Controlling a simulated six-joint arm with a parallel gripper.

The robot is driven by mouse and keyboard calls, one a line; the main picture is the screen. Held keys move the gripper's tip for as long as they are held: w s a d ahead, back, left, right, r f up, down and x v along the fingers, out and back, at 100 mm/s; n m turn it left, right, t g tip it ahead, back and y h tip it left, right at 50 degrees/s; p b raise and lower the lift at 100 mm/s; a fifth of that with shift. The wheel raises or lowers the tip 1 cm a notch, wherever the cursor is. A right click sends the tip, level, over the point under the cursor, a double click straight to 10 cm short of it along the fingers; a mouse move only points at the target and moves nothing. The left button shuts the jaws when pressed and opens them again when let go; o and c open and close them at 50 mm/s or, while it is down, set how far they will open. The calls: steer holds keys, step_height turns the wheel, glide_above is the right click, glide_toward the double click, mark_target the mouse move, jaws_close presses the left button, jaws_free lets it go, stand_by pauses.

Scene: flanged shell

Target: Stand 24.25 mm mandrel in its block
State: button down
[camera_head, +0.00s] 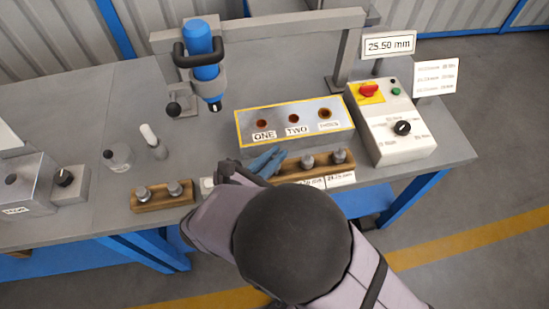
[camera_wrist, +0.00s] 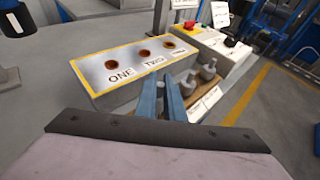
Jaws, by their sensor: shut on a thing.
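My gripper (camera_head: 266,161) has blue fingers and is low over the front of the bench, at the left end of a wooden block (camera_head: 318,171). In the wrist view its fingers (camera_wrist: 164,102) stand close together. Two grey mandrels stand in the block, one nearer the gripper (camera_head: 307,161) and one farther right (camera_head: 340,156). White labels (camera_head: 340,179) are on the block's front; the one reading 24.25 mm cannot be made out surely.
A yellow-edged plate box (camera_head: 293,121) with holes marked ONE, TWO and a third lies just behind the gripper. A control box (camera_head: 389,120) with a red button stands right. Another wooden block (camera_head: 162,196) with two grey pieces is left. A blue tool (camera_head: 202,52) stands behind.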

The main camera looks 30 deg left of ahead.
steer(key=shift+f, duration=0.75)
steer(key=shift+f, duration=0.1)
steer(key=shift+f, duration=0.1)
steer(key=c, duration=1.9)
jaws_free()
steer(key=shift+o, duration=0.2)
steer(key=shift+r, duration=0.25)
steer(key=v, duration=0.7)
steer(key=shift+s+b, duration=0.25)
steer(key=shift+b, duration=0.15)
